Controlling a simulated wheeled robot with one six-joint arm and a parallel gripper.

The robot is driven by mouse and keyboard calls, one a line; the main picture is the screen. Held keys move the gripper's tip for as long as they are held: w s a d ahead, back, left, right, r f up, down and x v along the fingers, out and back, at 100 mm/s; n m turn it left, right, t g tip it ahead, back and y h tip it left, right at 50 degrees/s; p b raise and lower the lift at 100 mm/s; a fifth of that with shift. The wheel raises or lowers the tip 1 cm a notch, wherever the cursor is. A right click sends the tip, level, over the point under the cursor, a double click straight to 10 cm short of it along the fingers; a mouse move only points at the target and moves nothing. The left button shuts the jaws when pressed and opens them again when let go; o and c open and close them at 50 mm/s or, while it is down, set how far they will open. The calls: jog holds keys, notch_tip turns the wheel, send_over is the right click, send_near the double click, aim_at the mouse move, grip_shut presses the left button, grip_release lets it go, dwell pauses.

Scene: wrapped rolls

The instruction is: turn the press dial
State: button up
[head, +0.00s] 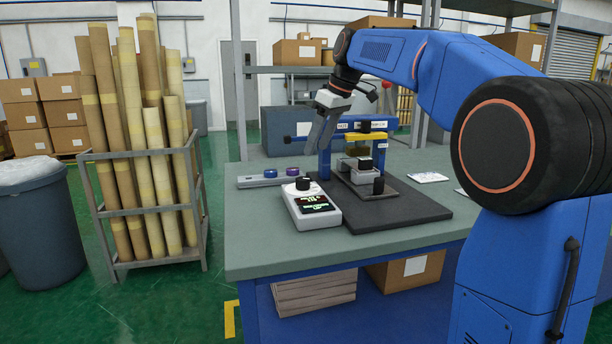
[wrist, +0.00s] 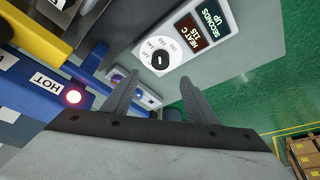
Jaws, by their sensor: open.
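The press dial (head: 303,183) is a round black knob with a white scale on the white control box (head: 313,207) at the bench's front left. In the wrist view the dial (wrist: 160,58) faces me, with a white mark on its black knob. The box shows a red "HEAT C" display (wrist: 190,29) and a green "SECONDS" display (wrist: 214,15). My gripper (head: 316,143) is above and behind the dial in the head view, pointing down. In the wrist view my gripper (wrist: 159,77) is open and empty, its fingers apart on either side below the dial. It appears clear of the knob.
The blue press (head: 325,150) with a yellow part (head: 365,137) and "HOT" labels stands right of the control box, on a dark mat (head: 410,205). A grey rail (head: 250,182) with coloured rings lies left. A cart of wrapped rolls (head: 150,150) stands left of the bench.

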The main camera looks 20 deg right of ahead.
aim_at(303, 178)
jog(key=x, duration=1.1)
jog(key=shift+a+f, duration=0.1)
jog(key=c, duration=1.1)
jog(key=shift+m, duration=0.8)
jog(key=shift+h, duration=0.3)
jog(key=o, duration=1.1)
